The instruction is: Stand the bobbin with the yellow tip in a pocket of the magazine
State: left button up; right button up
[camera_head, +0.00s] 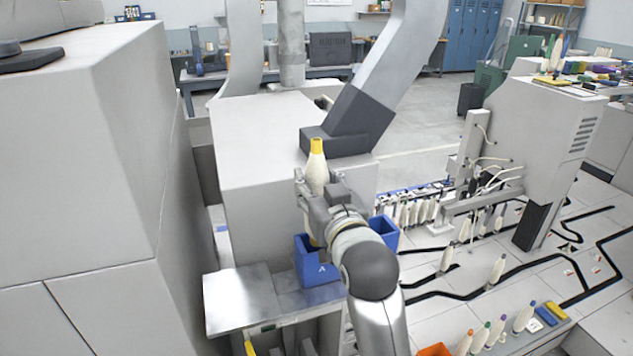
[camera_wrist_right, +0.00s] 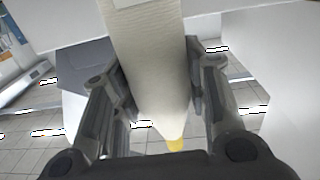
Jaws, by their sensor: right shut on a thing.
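The bobbin with the yellow tip (camera_head: 317,172) is cream-coloured and stands upright in my right gripper (camera_head: 319,188), yellow tip up. The gripper is shut on its body, and the fingers and wrist hide part of it. In the right wrist view the bobbin (camera_wrist_right: 155,65) fills the space between the two fingers, with its yellow tip toward the bottom. Its lower part is above or in front of the blue box marked A (camera_head: 318,272); I cannot tell which. I cannot identify the magazine with certainty. My left gripper is not in view.
A second blue box (camera_head: 385,233) is just right of my wrist. A row of cream bobbins (camera_head: 415,212) stands at the machine further right. A metal plate (camera_head: 237,297) lies left of the boxes. A large grey cabinet (camera_head: 80,180) bounds the left side.

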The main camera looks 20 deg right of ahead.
jog(key=shift+f+b, duration=2.75)
jog(key=shift+f, duration=1.9)
jog(key=o, duration=1.1)
jog(key=shift+o, duration=0.2)
jog(key=shift+s, duration=0.1)
